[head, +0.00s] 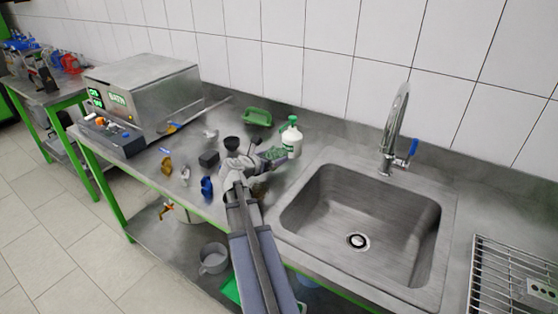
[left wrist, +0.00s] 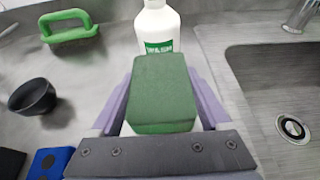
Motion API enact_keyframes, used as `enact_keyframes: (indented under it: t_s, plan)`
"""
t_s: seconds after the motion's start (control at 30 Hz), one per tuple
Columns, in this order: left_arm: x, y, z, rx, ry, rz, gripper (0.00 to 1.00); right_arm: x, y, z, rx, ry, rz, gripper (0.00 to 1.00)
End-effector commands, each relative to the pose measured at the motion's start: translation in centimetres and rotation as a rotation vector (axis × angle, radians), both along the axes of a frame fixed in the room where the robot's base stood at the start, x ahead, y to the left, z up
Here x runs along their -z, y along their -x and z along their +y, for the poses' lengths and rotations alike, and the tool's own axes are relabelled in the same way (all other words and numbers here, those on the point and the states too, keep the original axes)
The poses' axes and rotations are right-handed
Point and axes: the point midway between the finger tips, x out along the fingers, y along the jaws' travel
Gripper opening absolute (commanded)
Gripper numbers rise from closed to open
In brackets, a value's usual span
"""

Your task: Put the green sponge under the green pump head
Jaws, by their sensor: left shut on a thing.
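The green sponge (left wrist: 160,88) is a dark green block between the two purple fingers of my left gripper (left wrist: 160,100), which is shut on it. In the head view the sponge (head: 272,153) shows partly beside the left gripper (head: 262,160). The white wash bottle (head: 292,144) stands upright on the counter with its green pump head (head: 291,122) on top, just beyond the sponge. In the left wrist view the bottle's white body (left wrist: 157,28) and green label show directly behind the sponge; its pump head is out of that frame. My right gripper is not in view.
A green-handled brush (head: 257,117) lies near the wall, left of the bottle. A dark cup (left wrist: 35,97) and several small parts lie to the left. A steel bath unit (head: 145,90) stands farther left. The sink (head: 362,225) opens on the right.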

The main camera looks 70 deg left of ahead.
Motion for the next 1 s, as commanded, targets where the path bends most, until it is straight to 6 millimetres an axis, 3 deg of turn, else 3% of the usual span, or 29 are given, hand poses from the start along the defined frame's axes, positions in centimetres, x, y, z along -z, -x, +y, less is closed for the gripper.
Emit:
enact_keyframes:
  t_s: [0.1, 0.53, 0.8, 1.0]
  plan:
    - [0.0, -1.4, 1.0, 0.001, 0.0, 0.0, 0.29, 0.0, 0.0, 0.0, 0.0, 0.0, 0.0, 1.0]
    - [0.0, -3.0, 2.1, 0.001, 0.0, 0.0, 0.29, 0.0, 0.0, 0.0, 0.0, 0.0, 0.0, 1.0]
    - [3.7, -2.9, 1.9, -0.001, 0.0, 0.0, 0.29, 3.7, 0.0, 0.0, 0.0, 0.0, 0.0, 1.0]
    - [3.5, -2.9, 1.9, -0.001, 0.0, 0.0, 0.29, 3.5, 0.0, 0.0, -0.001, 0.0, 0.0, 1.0]
